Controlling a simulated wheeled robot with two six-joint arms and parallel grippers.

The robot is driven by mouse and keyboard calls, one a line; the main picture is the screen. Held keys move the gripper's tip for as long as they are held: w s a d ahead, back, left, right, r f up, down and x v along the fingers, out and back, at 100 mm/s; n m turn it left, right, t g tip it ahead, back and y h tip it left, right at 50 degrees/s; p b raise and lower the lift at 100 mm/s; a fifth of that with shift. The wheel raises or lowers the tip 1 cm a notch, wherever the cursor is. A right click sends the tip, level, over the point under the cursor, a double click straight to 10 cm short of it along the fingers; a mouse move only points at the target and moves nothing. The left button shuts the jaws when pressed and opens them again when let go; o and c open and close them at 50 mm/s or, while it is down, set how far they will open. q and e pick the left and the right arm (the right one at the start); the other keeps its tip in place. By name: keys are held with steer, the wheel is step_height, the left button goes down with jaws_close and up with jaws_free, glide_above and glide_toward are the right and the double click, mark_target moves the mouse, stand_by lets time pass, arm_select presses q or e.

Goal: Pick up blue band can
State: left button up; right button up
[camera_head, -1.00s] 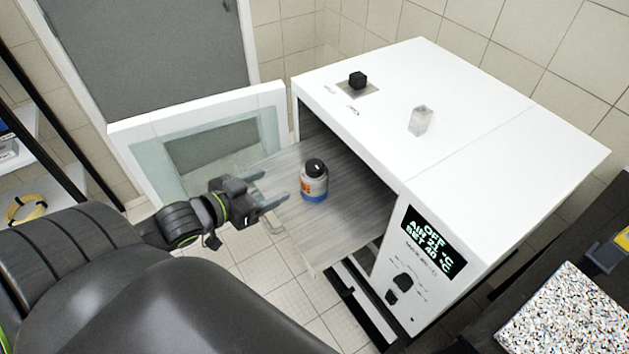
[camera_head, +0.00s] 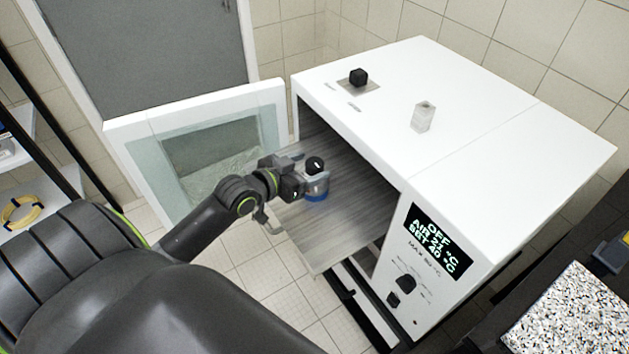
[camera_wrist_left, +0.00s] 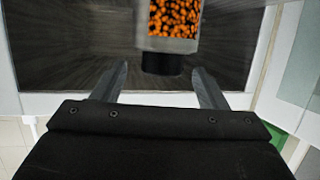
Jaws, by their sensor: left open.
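The blue band can (camera_head: 316,194) is a small jar with a black lid and a blue band at its base. It stands upright on the pulled-out grey shelf (camera_head: 318,252) of the white oven. My left gripper (camera_head: 316,177) is at the can with its fingers open, one to each side of it in the head view, hiding part of its body. In the left wrist view the can (camera_wrist_left: 174,45) shows orange contents and its black lid, ahead of and between the open fingers (camera_wrist_left: 166,85). Whether the fingers touch it cannot be told. My right gripper is not in view.
The white oven (camera_head: 500,130) stands right of the can, its glass door (camera_head: 125,135) swung open to the left. A black knob (camera_head: 358,78) and a clear block (camera_head: 423,117) are on its top. A speckled slab (camera_head: 565,315) lies at lower right.

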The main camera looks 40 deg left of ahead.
mark_target(320, 159)
arm_select(q)
steer(key=shift+x, duration=2.35)
steer(key=shift+a, duration=0.15)
steer(key=shift+c, duration=0.4)
jaws_close()
